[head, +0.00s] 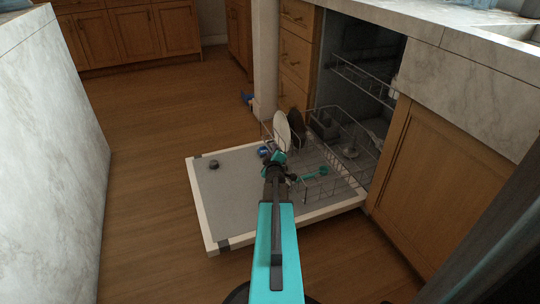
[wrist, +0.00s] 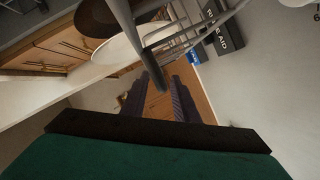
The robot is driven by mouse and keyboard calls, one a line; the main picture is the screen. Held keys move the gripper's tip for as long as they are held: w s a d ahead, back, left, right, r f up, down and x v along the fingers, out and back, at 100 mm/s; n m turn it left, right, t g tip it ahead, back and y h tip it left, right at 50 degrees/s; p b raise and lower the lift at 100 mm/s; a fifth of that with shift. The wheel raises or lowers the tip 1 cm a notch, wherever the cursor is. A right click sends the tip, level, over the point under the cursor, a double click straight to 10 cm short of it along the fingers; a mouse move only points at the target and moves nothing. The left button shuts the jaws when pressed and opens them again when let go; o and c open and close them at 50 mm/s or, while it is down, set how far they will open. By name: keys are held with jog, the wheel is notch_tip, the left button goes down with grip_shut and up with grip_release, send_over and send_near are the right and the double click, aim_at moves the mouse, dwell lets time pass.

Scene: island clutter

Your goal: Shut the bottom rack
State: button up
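The bottom rack (head: 325,182) is a grey wire basket, pulled out of the dishwasher over its lowered door (head: 230,205). A white plate (head: 282,132) and a dark plate (head: 298,124) stand upright at its left side. A teal item (head: 317,172) lies in it. My gripper (head: 275,158) is at the rack's outer left end, by the white plate. In the wrist view its dark fingers (wrist: 160,97) are apart, and a grey bar (wrist: 152,70) of the rack reaches between or just above them. Whether they touch it I cannot tell.
The upper rack (head: 362,82) is inside the dishwasher. A small dark round item (head: 214,164) lies on the door. Wooden drawers (head: 297,55) and a cabinet (head: 430,185) flank the opening. A marble island (head: 50,160) stands at left, with open wooden floor (head: 150,170) between.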

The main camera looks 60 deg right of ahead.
jog(key=shift+w+d, duration=0.15)
jog(key=shift+d, duration=0.05)
grip_shut()
dwell(1.4)
